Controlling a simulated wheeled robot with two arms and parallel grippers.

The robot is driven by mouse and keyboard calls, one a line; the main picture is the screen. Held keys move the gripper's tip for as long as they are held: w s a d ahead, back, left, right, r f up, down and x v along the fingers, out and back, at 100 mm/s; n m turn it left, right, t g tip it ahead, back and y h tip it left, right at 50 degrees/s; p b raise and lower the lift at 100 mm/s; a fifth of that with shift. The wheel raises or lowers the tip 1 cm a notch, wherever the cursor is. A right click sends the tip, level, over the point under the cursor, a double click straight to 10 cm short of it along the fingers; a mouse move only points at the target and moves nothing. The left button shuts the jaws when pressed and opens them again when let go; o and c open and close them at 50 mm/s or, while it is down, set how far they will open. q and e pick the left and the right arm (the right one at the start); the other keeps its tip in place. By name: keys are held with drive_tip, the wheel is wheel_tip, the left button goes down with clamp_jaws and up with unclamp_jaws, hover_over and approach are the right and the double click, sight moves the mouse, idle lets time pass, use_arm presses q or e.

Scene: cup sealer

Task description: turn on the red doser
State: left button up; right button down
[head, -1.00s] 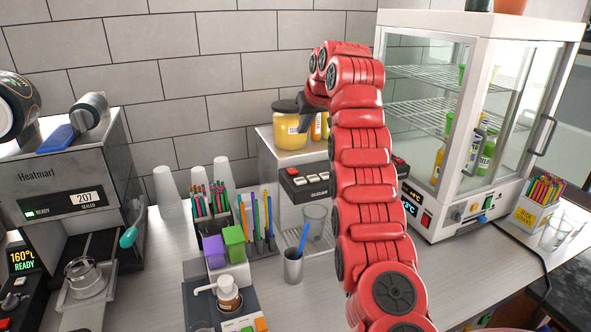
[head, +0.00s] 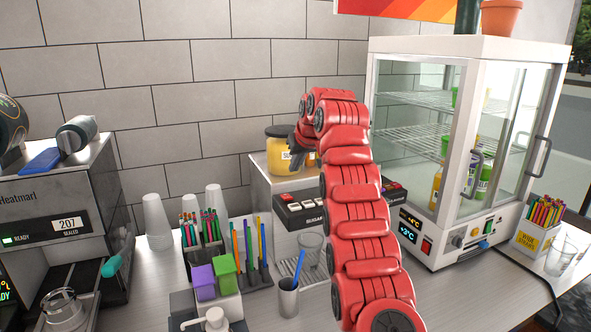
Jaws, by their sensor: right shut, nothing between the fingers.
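The doser (head: 286,223) is a pale box with a black front panel, one red button, several white buttons and the word "SUGAR". I see no doser that is red all over. A yellow jar (head: 267,160) with a dark lid stands on its top. My right arm is red and crosses in front of the doser's right part, hiding it. My right gripper (head: 302,140) is dark, shut and empty, just right of the jar and above the button panel. Its fingertips are partly hidden, and I cannot tell whether they touch anything. My left gripper is out of view.
A glass cabinet (head: 385,130) stands on the right. A clear cup (head: 311,246) sits under the doser. A metal cup (head: 288,298) with a blue straw and a pen holder (head: 262,275) stand in front. A sealing machine (head: 65,228) is at left.

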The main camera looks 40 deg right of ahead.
sight(287, 197)
drive_tip(key=p+x, duration=0.1)
drive_tip(key=x, duration=0.4)
drive_tip(key=shift+w+p, duration=0.15)
drive_tip(key=shift+p, duration=0.25)
drive_tip(key=shift+w+d+f+p, duration=0.15)
drive_tip(key=shift+w+f, duration=0.1)
drive_tip(key=shift+f, duration=0.35)
drive_tip(key=shift+w+d+f+p, duration=0.15)
drive_tip(key=shift+w+f, duration=0.1)
drive_tip(key=shift+f, duration=0.35)
drive_tip(key=shift+s+a+f, duration=0.1)
drive_tip(key=shift+f, duration=0.5)
drive_tip(key=shift+a+f+p, duration=0.1)
drive_tip(key=shift+f+p, duration=0.25)
drive_tip(key=shift+f, duration=0.15)
drive_tip(key=shift+s+f, duration=0.15)
drive_tip(key=shift+f, duration=0.4)
